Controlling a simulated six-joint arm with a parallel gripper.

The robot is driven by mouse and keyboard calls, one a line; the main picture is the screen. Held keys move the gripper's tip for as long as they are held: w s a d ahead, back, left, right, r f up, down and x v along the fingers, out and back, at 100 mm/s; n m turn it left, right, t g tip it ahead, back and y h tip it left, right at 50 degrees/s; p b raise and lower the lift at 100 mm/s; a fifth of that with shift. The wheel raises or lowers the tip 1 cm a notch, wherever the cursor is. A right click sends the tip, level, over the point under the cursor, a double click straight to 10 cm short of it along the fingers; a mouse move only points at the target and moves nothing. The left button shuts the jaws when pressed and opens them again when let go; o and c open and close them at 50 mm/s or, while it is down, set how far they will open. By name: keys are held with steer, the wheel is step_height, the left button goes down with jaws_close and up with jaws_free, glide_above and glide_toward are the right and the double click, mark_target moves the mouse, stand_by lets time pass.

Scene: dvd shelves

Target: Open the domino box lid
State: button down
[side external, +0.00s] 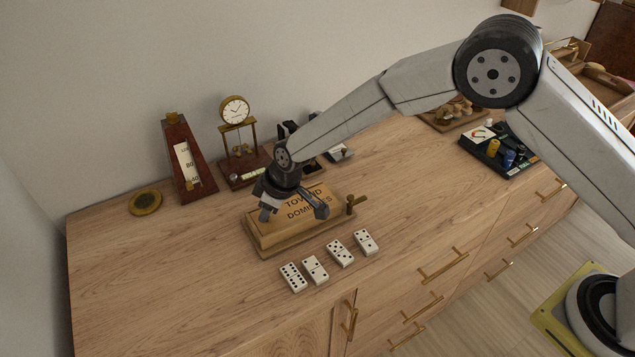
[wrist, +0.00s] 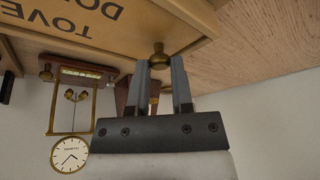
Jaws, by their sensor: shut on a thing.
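The wooden domino box (side external: 262,238) stands on the wooden cabinet top, and its lettered lid (side external: 322,197) lies over it. The lid's lettering also shows upside down in the wrist view (wrist: 85,14). A small brass knob (wrist: 160,54) is at the box's edge, between my two fingertips. My gripper (wrist: 160,68) is shut on this knob. In the side view my gripper (side external: 288,208) is over the left part of the box and hides some of the lid. A brass fitting (side external: 352,204) shows at the box's right end. I see no clear gap under the lid.
Several dominoes (side external: 340,253) lie in front of the box. A metronome (side external: 187,160) and a brass clock (side external: 235,112) stand behind it; the clock also shows in the wrist view (wrist: 70,156). A round brass disc (side external: 145,201) lies at left. The front left top is clear.

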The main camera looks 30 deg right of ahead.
mark_target(314, 189)
stand_by(0.3)
steer(key=d, duration=1.1)
steer(key=shift+d, duration=0.1)
steer(key=c, duration=0.5)
jaws_free()
steer(key=shift+r, duration=0.1)
steer(key=v, duration=0.7)
steer(key=shift+r, duration=0.25)
steer(key=shift+s+d, duration=0.1)
steer(key=shift+s, duration=0.05)
